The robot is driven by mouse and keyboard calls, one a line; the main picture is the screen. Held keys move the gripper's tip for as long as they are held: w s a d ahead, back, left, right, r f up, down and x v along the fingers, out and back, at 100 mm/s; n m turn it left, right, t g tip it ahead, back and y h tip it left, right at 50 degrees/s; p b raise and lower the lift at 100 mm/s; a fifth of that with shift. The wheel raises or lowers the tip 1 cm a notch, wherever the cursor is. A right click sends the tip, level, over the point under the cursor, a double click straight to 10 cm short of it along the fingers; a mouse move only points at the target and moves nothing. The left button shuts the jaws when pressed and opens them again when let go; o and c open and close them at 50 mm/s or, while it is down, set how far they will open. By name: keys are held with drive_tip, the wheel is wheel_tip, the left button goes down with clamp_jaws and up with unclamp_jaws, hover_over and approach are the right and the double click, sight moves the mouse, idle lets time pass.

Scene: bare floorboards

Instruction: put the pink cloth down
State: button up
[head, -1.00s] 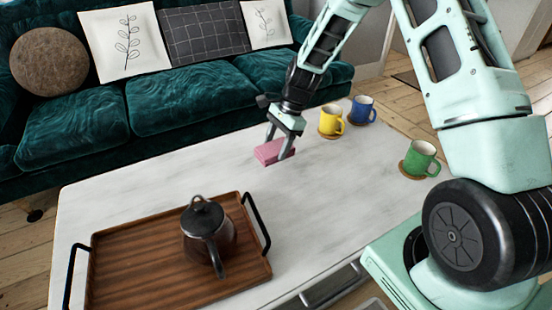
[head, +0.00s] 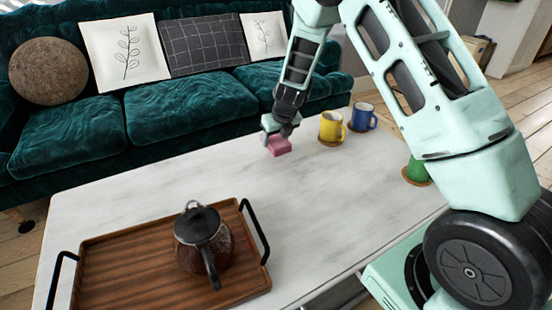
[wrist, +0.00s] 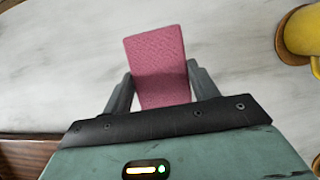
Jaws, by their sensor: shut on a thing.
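The pink cloth (head: 280,146) is a small folded block between the fingers of my gripper (head: 271,142), over the far part of the white table (head: 150,205). In the wrist view the cloth (wrist: 158,66) sits between both fingers of my gripper (wrist: 160,88), which are shut on it. It sticks out beyond the fingertips. I cannot tell for sure whether its underside touches the tabletop.
A yellow mug (head: 331,127) and a blue mug (head: 363,117) stand right of the cloth. A green mug (head: 416,171) is partly hidden by my arm. A wooden tray (head: 120,270) holds a teapot (head: 203,240). The middle tabletop is clear.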

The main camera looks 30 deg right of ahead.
drive_tip(key=shift+f+b, duration=0.9)
drive_tip(key=shift+f, duration=1.95)
drive_tip(key=shift+f, duration=0.15)
drive_tip(key=o, duration=0.9)
